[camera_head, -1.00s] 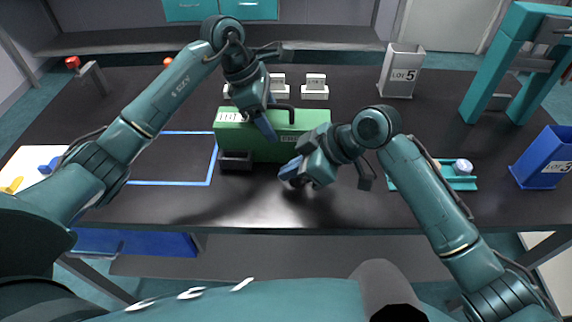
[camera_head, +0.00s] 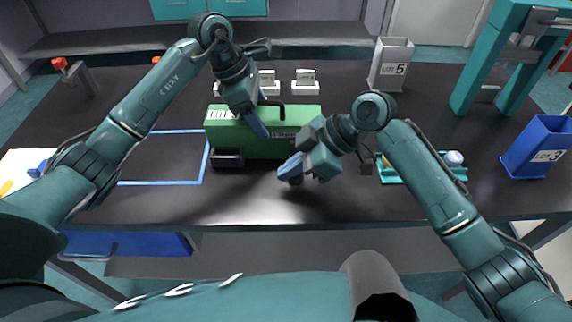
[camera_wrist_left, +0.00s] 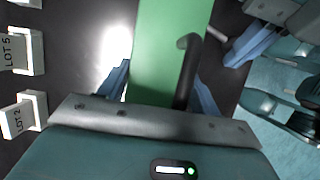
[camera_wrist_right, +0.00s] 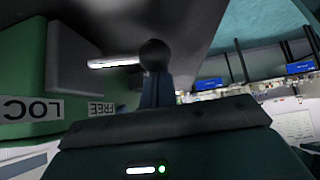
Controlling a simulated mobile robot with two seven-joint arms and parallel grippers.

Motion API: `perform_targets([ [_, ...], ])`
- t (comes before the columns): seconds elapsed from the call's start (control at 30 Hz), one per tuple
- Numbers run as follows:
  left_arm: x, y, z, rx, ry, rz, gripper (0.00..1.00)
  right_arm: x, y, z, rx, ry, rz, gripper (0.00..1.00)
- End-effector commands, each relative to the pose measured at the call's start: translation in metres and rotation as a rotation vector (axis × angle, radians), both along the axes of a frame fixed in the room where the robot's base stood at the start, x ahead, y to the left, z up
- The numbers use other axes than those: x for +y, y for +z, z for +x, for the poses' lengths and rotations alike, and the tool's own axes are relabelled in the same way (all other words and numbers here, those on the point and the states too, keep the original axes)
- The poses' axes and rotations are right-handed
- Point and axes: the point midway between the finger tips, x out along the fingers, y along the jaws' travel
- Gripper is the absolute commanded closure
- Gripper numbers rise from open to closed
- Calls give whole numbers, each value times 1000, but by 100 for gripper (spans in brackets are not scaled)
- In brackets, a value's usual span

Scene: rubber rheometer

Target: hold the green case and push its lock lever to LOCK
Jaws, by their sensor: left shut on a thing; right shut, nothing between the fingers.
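The green case (camera_head: 230,134) stands on the black table, with a dark carrying handle (camera_wrist_left: 187,68) on top. My left gripper (camera_head: 258,126) is shut on the case from above; its blue fingers straddle the body in the left wrist view (camera_wrist_left: 160,88). My right gripper (camera_head: 288,168) is shut and empty, low at the front right of the case. In the right wrist view its closed fingertips (camera_wrist_right: 155,82) are right at the lock lever's black ball knob (camera_wrist_right: 154,54), on a pale rod. Whether they touch is unclear. LOC(K) (camera_wrist_right: 32,109) and FREE (camera_wrist_right: 101,109) labels show on the case.
Small white labelled holders (camera_head: 305,82) stand behind the case. A grey LOT 5 bin (camera_head: 391,65), a blue LOT 3 bin (camera_head: 540,148) and a teal tray (camera_head: 388,175) are to the right. A blue-outlined area (camera_head: 160,182) lies left. Table in front is mostly clear.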

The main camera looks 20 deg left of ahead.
Motion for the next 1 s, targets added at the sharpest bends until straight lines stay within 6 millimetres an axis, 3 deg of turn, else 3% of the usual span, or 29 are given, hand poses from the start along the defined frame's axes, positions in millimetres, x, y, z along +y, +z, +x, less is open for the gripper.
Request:
perform_targets([
  [0.6, 1, 0, 0, 0, 0, 1, 73, -38, -1, 4, 1, 188, -1, 100],
  [1.0, 0, 0, 0, 0, 0, 0, 73, -48, 0, 9, 0, 187, 0, 100],
])
